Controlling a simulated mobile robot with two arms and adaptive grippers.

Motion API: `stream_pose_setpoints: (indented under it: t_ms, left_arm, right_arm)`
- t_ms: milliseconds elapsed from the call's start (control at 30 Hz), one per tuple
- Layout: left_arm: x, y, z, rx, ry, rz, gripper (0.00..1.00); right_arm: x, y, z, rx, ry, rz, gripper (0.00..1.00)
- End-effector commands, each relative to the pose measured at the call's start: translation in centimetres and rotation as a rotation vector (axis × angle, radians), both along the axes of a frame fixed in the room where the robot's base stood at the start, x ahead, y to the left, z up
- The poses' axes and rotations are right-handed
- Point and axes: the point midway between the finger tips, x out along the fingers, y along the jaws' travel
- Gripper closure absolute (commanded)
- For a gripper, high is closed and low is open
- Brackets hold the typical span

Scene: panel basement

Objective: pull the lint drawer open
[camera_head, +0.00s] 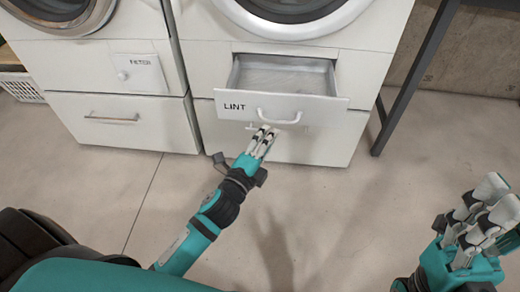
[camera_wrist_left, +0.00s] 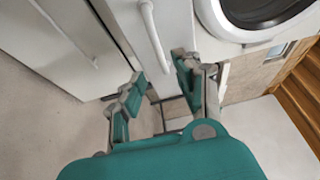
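The lint drawer (camera_head: 290,106), a white front marked LINT under the right machine's round door, stands pulled out. Its empty-looking grey inside (camera_head: 285,75) shows from above. Its white U-shaped handle (camera_head: 280,119) is on the front and also shows in the left wrist view (camera_wrist_left: 151,32). My left gripper (camera_head: 264,140) is just in front of and below the handle. In the left wrist view my left gripper (camera_wrist_left: 158,85) has its fingers apart, with the handle's end near the gap. I cannot tell whether they touch. My right gripper (camera_head: 485,215) is open and empty at the lower right.
A shut FILTER panel (camera_head: 138,74) and a lower drawer (camera_head: 120,122) are on the left machine. Another base drawer (camera_head: 315,146) lies below the lint drawer. A dark table leg (camera_head: 415,75) stands at right. The floor (camera_head: 345,205) in front is clear.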

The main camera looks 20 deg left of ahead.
Motion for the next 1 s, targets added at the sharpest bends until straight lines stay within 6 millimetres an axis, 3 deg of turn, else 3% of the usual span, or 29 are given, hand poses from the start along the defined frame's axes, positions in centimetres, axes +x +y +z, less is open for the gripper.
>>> stream_pose_setpoints:
  t_ms: [100,300,867,1000]
  left_arm:
    - [-2.3,0.2,-0.1,-0.001,0.003,0.0,0.66]
    - [-4.3,0.5,-0.1,0.001,0.0,0.0,0.66]
    - [-4.5,0.5,-0.1,0.0,0.0,0.0,0.66]
    - [-4.7,-0.7,1.5,-0.084,-0.041,-0.049,0.66]
  right_arm:
    - [0.0,0.0,0.0,0.0,0.001,0.0,0.6]
    - [0.0,0.0,0.0,0.0,0.001,0.0,0.6]
    - [0.0,0.0,0.0,0.0,0.001,0.0,0.6]
    - [0.0,0.0,0.0,0.0,0.001,0.0,0.6]
